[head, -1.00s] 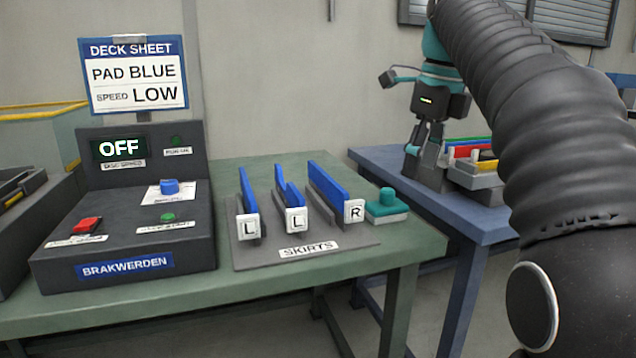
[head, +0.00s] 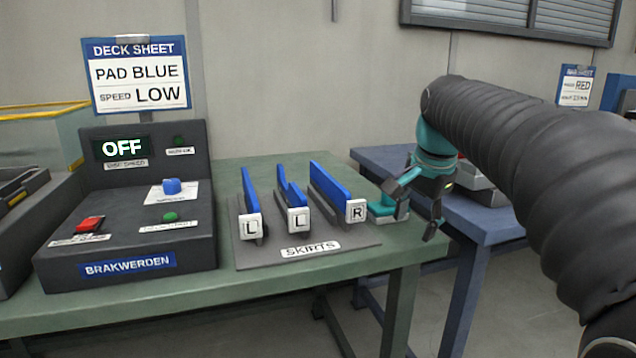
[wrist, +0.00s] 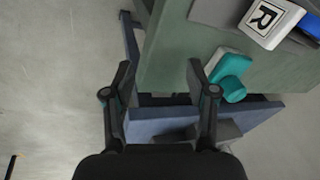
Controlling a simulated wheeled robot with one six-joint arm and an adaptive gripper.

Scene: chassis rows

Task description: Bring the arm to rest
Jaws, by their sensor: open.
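My gripper (head: 412,208) is at the right end of the green table (head: 330,272), in front of the blue table in the head view. It is open, with nothing between its fingers. In the wrist view my gripper (wrist: 160,82) points down over the corner of the green table (wrist: 172,60), and its two fingers stand wide apart. A teal block on a grey base (head: 384,208) lies close by its left finger in the head view. The teal block (wrist: 230,80) is beside the right finger in the wrist view; I cannot tell if they touch.
A grey skirts board (head: 350,240) holds blue pieces tagged L, L and R. The control box (head: 120,235) reads OFF, below a sign (head: 138,80) saying PAD BLUE, SPEED LOW. The blue table (head: 490,226) stands behind my arm. Floor shows between the tables.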

